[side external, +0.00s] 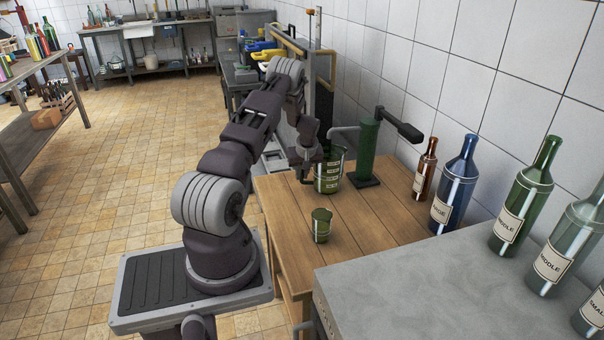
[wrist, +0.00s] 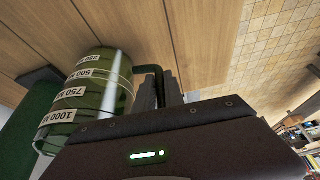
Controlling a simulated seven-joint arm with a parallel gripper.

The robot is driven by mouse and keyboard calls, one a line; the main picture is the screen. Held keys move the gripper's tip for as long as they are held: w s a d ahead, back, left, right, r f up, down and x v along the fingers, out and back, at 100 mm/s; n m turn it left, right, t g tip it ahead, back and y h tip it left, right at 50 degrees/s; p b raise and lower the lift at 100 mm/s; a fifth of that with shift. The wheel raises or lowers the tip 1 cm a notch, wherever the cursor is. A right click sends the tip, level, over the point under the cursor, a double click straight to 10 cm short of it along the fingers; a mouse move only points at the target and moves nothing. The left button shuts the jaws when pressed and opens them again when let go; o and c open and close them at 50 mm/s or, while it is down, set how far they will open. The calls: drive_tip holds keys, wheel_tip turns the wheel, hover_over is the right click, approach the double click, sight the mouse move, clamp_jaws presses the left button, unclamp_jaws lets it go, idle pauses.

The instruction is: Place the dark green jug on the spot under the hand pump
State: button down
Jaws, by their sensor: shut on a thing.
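The dark green jug (side external: 328,172) has pale measure labels and stands upright at the far end of the wooden table. My gripper (side external: 309,176) is shut on its handle, on the jug's left side. In the wrist view the fingers (wrist: 168,90) close on the dark handle of the jug (wrist: 112,82). The green hand pump (side external: 367,150) stands just right of the jug, its grey spout reaching left over the jug's mouth. I cannot tell whether the jug's base touches the table. The spot under the spout is hidden by the jug.
A brown bottle (side external: 426,170) and a blue bottle (side external: 455,185) stand along the wall at right. A grey worktop (side external: 420,290) fills the front right. The table's middle is clear.

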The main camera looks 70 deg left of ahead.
drive_tip(key=c, duration=1.4)
unclamp_jaws()
drive_tip(key=shift+c, duration=0.2)
drive_tip(key=v, duration=1.2)
drive_tip(key=w+d+r+m+t+h, duration=0.1)
drive_tip(key=w+d+r+m+t, duration=0.15)
drive_tip(key=d+r, duration=0.85)
drive_tip(key=w+d+r+m+t, duration=0.1)
drive_tip(key=w+d+r+m, duration=0.25)
drive_tip(key=d+r, duration=0.65)
drive_tip(key=s+d+r+m+t+h, duration=0.1)
drive_tip(key=s+d+r+m, duration=0.2)
drive_tip(key=d, duration=0.6)
drive_tip(key=s+d+r+m+h, duration=0.1)
drive_tip(key=s+d+m, duration=0.3)
drive_tip(key=d, duration=0.5)
drive_tip(key=s+d+f+m+h, duration=0.1)
drive_tip(key=s+d+m, duration=0.3)
drive_tip(key=s+d, duration=0.5)
drive_tip(key=s+t, duration=0.1)
drive_tip(key=s, duration=0.3)
drive_tip(key=shift+h, duration=0.3)
